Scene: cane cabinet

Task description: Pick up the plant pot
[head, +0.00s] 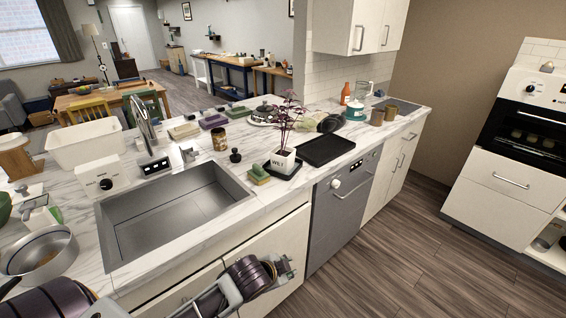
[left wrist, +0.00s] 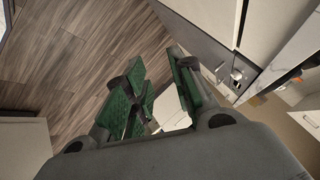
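The plant pot (head: 283,162) is a small white square pot with dark lettering, holding a thin plant with dark red leaves. It stands upright on a black saucer (head: 294,170) on the marble counter, right of the sink. My left gripper (head: 287,267) is in front of the counter, below and apart from the pot, by the cabinet doors. In the left wrist view, its green-padded fingers (left wrist: 160,95) are spread with nothing between them. I cannot make out the pot in that view. My right gripper is not in view.
A black tray (head: 327,149) lies close right of the pot. A dark stopper-like object (head: 235,156) and a patterned can (head: 219,139) stand behind. The floor (head: 400,240) before the dishwasher is clear.

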